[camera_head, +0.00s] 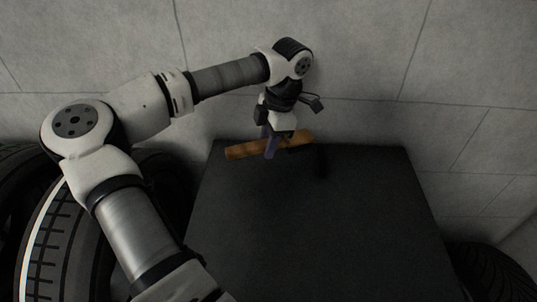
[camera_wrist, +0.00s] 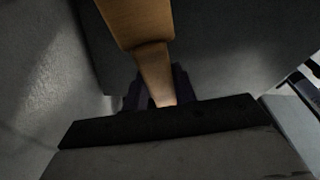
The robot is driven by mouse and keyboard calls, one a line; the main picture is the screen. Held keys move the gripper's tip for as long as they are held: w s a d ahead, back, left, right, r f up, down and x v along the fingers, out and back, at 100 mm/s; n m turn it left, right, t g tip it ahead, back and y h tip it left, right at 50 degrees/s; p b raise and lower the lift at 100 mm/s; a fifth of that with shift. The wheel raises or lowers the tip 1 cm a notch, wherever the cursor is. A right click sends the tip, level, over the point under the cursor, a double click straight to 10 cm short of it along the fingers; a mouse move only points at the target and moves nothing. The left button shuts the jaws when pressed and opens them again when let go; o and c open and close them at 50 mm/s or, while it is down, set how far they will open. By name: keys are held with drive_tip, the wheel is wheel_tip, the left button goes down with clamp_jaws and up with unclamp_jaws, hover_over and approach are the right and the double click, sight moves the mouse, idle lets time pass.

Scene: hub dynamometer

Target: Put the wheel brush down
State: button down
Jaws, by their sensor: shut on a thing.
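The wheel brush (camera_head: 241,152) has a brown wooden body and lies roughly level across my gripper (camera_head: 270,152) in the head view. My gripper is shut on it, near the far edge of a dark flat surface (camera_head: 310,220). A dark part, perhaps the bristles, shows beside the right half of the brush. In the wrist view the wooden brush (camera_wrist: 140,22) runs from the top edge down to my gripper's fingers (camera_wrist: 157,103). I cannot tell whether the brush touches the surface. The dark lower part of the wrist view hides some of the grip.
A grey tiled wall (camera_head: 360,50) rises close behind the dark surface. Large tyres (camera_head: 65,240) stand at the left, and another tyre (camera_head: 488,272) is at the lower right. The middle and front of the dark surface are bare.

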sight(265, 171)
drive_tip(key=shift+w+d+p+x, duration=0.1)
drive_tip(key=shift+d+p+x, duration=0.1)
drive_tip(key=shift+x, duration=0.75)
drive_tip(key=shift+w+d+p+x, duration=0.1)
drive_tip(key=shift+d+p+x, duration=0.1)
drive_tip(key=shift+x, duration=0.7)
drive_tip(key=shift+w+d+p+x, duration=0.1)
drive_tip(key=shift+d+p+x, duration=0.1)
drive_tip(key=shift+x, duration=0.75)
drive_tip(key=shift+f, duration=0.1)
drive_tip(key=shift+f, duration=0.15)
drive_tip(key=c, duration=1.1)
unclamp_jaws()
drive_tip(key=shift+r, duration=0.25)
drive_tip(key=b+v, duration=0.3)
drive_tip(key=v, duration=0.9)
drive_tip(key=shift+s+f, duration=0.1)
